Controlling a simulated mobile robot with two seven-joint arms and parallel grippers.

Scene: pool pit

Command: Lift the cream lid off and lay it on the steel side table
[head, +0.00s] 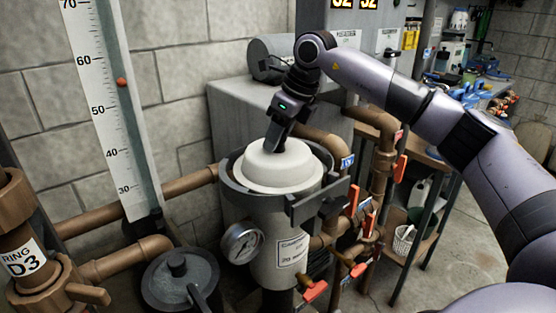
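The cream lid (265,172) is a round, domed disc on top of the grey canister (278,230), inside its dark rim. My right gripper (273,146) points down at the lid's top centre from above. Its fingertips reach the middle of the lid, where any knob is hidden by them. I cannot tell whether the fingers are closed on it. My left gripper is not in view. I cannot identify the steel side table for certain.
A pressure gauge (241,243) sticks out at the canister's front left. Brown pipes with orange valve handles (352,199) crowd its right side. A dark lidded pot (180,279) stands at front left. A shelf unit (431,200) and open floor lie to the right.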

